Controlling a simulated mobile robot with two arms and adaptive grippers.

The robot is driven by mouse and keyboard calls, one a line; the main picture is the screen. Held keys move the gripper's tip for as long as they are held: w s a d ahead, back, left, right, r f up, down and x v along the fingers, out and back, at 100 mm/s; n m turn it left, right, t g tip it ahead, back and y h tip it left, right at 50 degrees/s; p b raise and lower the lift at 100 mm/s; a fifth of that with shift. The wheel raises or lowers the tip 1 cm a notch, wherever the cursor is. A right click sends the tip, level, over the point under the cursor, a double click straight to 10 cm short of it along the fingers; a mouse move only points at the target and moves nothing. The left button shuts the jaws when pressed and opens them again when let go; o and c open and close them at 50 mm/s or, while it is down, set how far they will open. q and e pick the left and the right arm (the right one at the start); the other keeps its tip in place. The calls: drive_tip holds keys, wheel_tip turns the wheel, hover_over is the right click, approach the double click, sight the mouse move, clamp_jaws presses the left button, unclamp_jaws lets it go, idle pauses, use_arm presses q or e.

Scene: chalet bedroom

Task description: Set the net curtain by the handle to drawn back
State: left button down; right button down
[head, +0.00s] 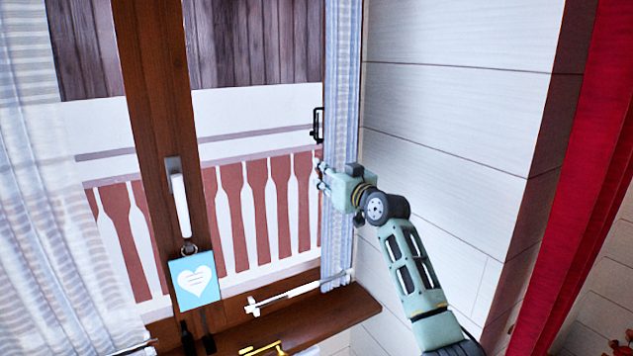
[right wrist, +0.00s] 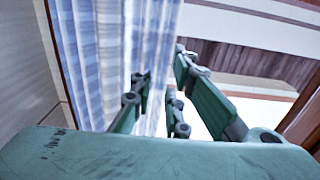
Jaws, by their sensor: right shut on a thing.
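The net curtain with the handle is a pale blue-grey checked strip (head: 343,90), bunched narrow at the right side of the window. It also shows in the right wrist view (right wrist: 95,60). A black upright handle (head: 318,125) sits at the curtain's left edge. My right gripper (head: 320,175) is just below the handle, at the curtain's left edge. It is shut on the curtain edge; the exact contact is partly hidden by the fingers. In the right wrist view its fingers (right wrist: 165,95) stand beside the curtain folds. My left gripper is not in view.
Another sheer curtain (head: 40,180) hangs at the left. The window has a brown post with a white window handle (head: 179,200) and a blue heart sign (head: 194,281). A wooden sill (head: 345,308) runs below. A red curtain (head: 590,130) hangs at the right.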

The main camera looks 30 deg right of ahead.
drive_tip(key=shift+d+r, duration=0.1)
drive_tip(key=shift+d, duration=0.1)
drive_tip(key=c, duration=2.1)
unclamp_jaws()
drive_tip(key=o, duration=0.4)
drive_tip(key=shift+d, duration=0.2)
drive_tip(key=shift+a, duration=0.1)
drive_tip(key=s, duration=1.2)
drive_tip(key=shift+d, duration=0.2)
